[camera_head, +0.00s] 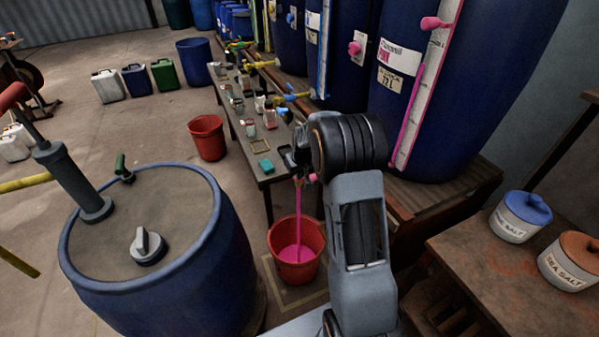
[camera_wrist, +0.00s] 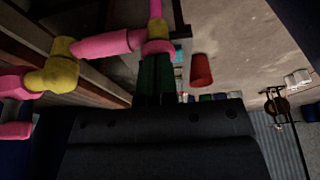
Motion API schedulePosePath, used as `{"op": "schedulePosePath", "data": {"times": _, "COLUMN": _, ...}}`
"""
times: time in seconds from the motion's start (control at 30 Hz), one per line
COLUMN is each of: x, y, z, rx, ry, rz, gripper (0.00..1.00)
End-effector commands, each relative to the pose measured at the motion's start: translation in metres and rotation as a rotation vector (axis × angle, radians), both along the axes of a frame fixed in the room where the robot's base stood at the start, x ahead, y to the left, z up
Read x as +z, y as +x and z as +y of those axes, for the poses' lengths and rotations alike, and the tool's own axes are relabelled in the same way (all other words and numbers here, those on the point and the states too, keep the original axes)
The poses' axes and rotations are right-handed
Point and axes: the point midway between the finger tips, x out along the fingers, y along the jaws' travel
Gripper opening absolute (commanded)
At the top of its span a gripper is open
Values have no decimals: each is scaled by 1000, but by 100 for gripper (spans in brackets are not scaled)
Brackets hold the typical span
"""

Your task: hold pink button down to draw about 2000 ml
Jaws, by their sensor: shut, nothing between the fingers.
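My gripper (camera_head: 298,155) is shut, with nothing seen between its fingers. In the wrist view its dark fingertips (camera_wrist: 156,58) meet the pink button (camera_wrist: 157,46) at the end of the tap; the exact contact is partly hidden. The tap has a pink pipe (camera_wrist: 105,45) and a yellow joint (camera_wrist: 55,68). A pink stream (camera_head: 298,212) runs from the tap into the red bucket (camera_head: 276,243) on the floor, where pink liquid (camera_head: 296,254) shows. The blue vat (camera_head: 480,90) with the pink label and pink sight tube (camera_head: 424,90) stands behind my arm.
A blue drum (camera_head: 165,275) with a pump and a grey knob on its lid stands left of the bucket. A long bench (camera_head: 225,108) with small items runs back from my gripper. A table (camera_head: 470,270) with two salt jars is right. Another red bucket (camera_head: 207,138) stands further off.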

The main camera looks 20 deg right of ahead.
Motion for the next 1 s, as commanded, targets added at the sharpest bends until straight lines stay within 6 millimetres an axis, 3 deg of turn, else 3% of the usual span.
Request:
{"op": "schedulePosePath", "data": {"times": 0.03, "x": -13, "y": -5, "z": 1, "rx": 2, "ry": 5, "rz": 23, "gripper": 0}}
{"op": "schedulePosePath", "data": {"times": 0.37, "x": -1, "y": -5, "z": 2, "rx": 2, "ry": 4, "rz": 19, "gripper": 0}}
{"op": "schedulePosePath", "data": {"times": 0.6, "x": 50, "y": -4, "z": 3, "rx": 4, "ry": 0, "rz": -2, "gripper": 0}}
{"op": "schedulePosePath", "data": {"times": 1.0, "x": 116, "y": -25, "z": 2, "rx": 2, "ry": -2, "rz": -6, "gripper": 0}}
